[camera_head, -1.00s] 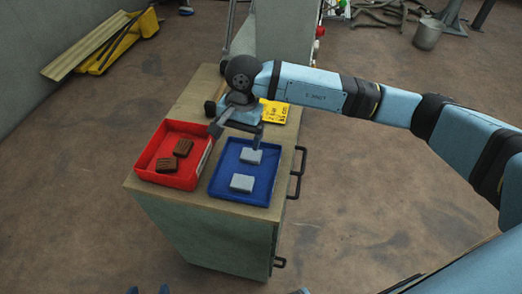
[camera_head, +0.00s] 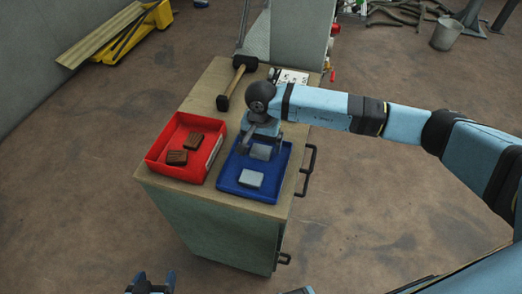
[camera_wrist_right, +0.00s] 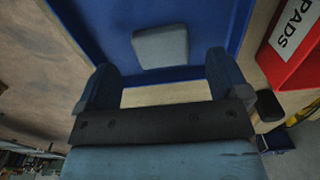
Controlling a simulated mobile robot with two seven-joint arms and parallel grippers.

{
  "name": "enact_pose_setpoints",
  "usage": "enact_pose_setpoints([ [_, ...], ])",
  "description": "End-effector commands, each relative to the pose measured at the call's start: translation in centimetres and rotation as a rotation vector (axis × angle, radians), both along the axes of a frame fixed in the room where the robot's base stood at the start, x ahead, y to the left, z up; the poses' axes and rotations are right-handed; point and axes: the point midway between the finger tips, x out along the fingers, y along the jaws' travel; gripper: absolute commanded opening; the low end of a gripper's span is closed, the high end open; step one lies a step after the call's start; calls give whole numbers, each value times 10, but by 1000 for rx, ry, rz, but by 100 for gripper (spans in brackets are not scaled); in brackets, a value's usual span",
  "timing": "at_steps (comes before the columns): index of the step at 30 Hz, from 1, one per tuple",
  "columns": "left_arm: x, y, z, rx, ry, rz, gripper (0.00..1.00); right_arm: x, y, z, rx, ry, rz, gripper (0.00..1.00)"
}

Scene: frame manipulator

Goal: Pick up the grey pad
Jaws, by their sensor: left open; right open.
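Two light grey pads lie in the blue tray (camera_head: 230,183) on the cabinet top: a near pad (camera_head: 250,179) and a far pad (camera_head: 260,152). My right gripper (camera_head: 261,148) is open at the far pad, one finger towards each side of it; contact cannot be told. In the right wrist view, one grey pad (camera_wrist_right: 160,46) lies on the blue tray floor beyond and between the open fingers (camera_wrist_right: 162,82). My left gripper (camera_head: 150,284) is open and empty at the bottom edge of the head view, away from the cabinet.
A red bin (camera_head: 212,154) with brown pads stands just left of the blue tray; its PADS label shows in the wrist view. The tray walls surround the pads.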

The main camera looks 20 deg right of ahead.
Motion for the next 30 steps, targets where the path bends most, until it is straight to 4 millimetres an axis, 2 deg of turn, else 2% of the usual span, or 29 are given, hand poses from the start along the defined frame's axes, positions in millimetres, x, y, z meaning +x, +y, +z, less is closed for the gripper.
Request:
enact_pose_setpoints([
  [6,0,1,6,3,-8,-2,73,-1,2,-32,-1,3,-1,94],
  [14,0,1,5,4,-10,-3,73,0,2,-37,1,1,-1,94],
  [21,0,1,4,5,-7,-2,73,0,2,-37,1,1,-1,39],
  [30,0,1,4,5,-6,-3,73,0,2,-35,0,0,-1,39],
])
